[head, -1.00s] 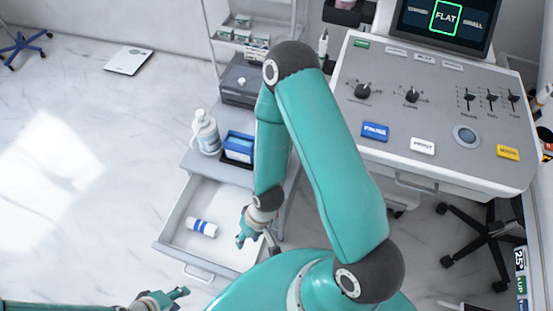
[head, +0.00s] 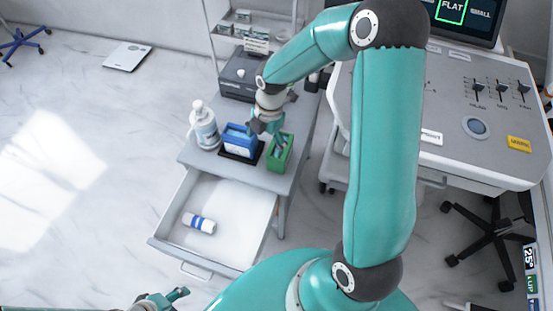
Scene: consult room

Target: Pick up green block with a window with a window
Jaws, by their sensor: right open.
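The green block with a window (head: 287,158) stands on the grey cart top, at its right side next to a blue block. Its far part is partly covered by my right gripper. I cannot tell whether a finger touches the green block. My left gripper (head: 168,299) is low at the bottom edge, far from the block, and its jaw opening is not clear.
The blue block (head: 236,140) stands close left of the green one, with a white pump bottle (head: 204,127) further left. Below, an open drawer (head: 244,216) holds a white-and-blue roll (head: 199,223). A grey console (head: 500,143) stands at the right.

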